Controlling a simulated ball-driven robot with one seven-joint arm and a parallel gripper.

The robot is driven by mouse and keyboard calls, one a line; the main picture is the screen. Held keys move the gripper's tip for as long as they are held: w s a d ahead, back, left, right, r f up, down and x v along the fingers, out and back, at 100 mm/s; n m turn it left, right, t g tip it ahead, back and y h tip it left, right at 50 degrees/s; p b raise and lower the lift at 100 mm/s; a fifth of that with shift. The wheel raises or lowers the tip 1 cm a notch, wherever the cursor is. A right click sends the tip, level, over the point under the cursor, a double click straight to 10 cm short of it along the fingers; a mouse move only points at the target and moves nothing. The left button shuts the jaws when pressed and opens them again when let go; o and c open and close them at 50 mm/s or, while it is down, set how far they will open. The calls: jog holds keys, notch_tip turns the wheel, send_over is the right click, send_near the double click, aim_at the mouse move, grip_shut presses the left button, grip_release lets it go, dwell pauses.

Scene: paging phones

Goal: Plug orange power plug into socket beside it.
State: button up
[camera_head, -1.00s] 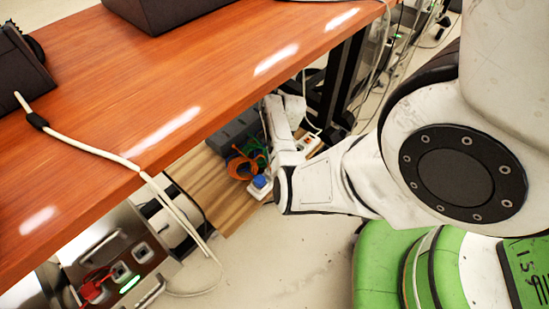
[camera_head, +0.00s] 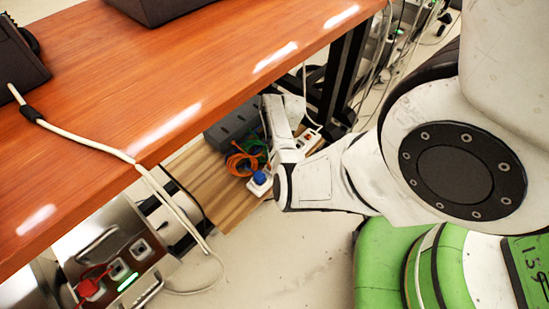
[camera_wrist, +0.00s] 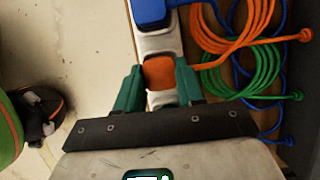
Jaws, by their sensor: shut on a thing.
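In the wrist view, my gripper (camera_wrist: 158,88) has green fingers on both sides of the orange plug (camera_wrist: 160,73) and is shut on it. The plug is over the white power strip (camera_wrist: 160,44), in line with its row of sockets. I cannot tell how deep it sits, as its underside is hidden. A blue plug (camera_wrist: 152,12) is on the strip just beyond it. In the head view, the strip (camera_head: 258,187) and blue plug (camera_head: 259,178) show under the table beside my arm, which hides the fingertips and the orange plug.
Orange cable (camera_wrist: 240,40) and green cable (camera_wrist: 262,75) lie coiled right of the strip, with blue cable around them. The wooden tabletop (camera_head: 200,80) overhangs the strip. A metal box with a red plug (camera_head: 90,287) stands at lower left. Floor (camera_head: 290,250) is bare in front.

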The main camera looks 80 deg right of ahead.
jog(key=shift+f, duration=0.35)
jog(key=o, duration=1.1)
jog(key=p+v, duration=0.4)
jog(key=v, duration=0.6)
jog(key=shift+s+d+r, duration=0.15)
jog(key=shift+d+r, duration=0.05)
jog(key=shift+r, duration=0.15)
jog(key=shift+p, duration=0.3)
